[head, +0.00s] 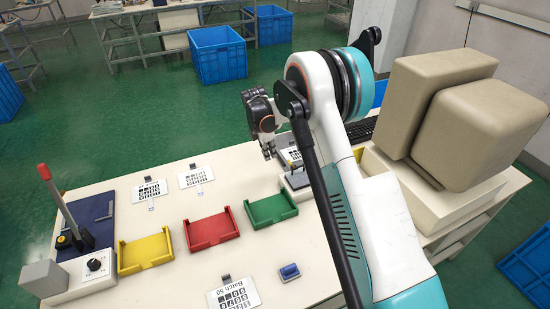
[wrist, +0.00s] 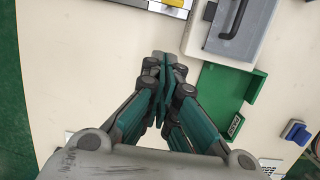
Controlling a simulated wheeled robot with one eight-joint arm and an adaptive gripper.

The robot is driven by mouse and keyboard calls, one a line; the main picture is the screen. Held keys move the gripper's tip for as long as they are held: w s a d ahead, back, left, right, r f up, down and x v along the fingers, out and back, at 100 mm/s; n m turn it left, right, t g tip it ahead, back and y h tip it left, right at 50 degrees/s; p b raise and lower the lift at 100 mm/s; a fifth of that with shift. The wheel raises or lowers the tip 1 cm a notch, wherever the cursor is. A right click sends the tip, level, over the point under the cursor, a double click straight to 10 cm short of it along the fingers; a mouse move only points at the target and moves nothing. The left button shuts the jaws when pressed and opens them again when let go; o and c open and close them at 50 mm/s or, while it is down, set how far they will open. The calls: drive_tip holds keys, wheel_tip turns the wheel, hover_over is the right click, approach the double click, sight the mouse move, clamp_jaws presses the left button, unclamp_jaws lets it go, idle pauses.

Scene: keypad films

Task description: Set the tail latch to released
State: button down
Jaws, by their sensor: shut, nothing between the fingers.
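My gripper (head: 268,152) is shut and empty above the far right part of the white table, beside a small device with a dark handle (head: 294,178). In the wrist view the closed fingertips (wrist: 163,62) are over bare table top, left of a grey-lidded device (wrist: 234,32) with a black handle. A yellow piece (wrist: 180,3) on a silver-and-black fixture (wrist: 158,7) is cut off by the top edge. I cannot tell for sure which part is the tail latch or how it is set. My arm hides part of this area in the head view.
Yellow (head: 146,252), red (head: 211,229) and green (head: 271,209) trays stand in a row. A lever fixture (head: 75,240) with a knob is at the left. Keypad films and a blue block (head: 289,272) lie on the table. Beige boxes (head: 470,120) stand right of my arm.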

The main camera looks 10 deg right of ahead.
sight(292, 165)
drive_tip(key=f+b, duration=0.1)
drive_tip(key=f, duration=0.2)
drive_tip(key=d+f+b, duration=0.1)
drive_tip(key=f, duration=0.4)
drive_tip(key=shift+w+d+f+b, duration=0.15)
drive_tip(key=shift+d+f+b, duration=0.15)
drive_tip(key=shift+b, duration=0.1)
drive_tip(key=shift+d+f, duration=0.3)
drive_tip(key=shift+f, duration=0.15)
drive_tip(key=shift+w+d+r+b, duration=0.15)
drive_tip(key=shift+d+r+b, duration=0.15)
drive_tip(key=shift+d+r, duration=0.25)
drive_tip(key=shift+w+d+r+b, duration=0.1)
drive_tip(key=shift+d+r+b, duration=0.2)
drive_tip(key=shift+d, duration=0.3)
drive_tip(key=shift+w+d+r, duration=0.1)
drive_tip(key=shift+d+r, duration=0.2)
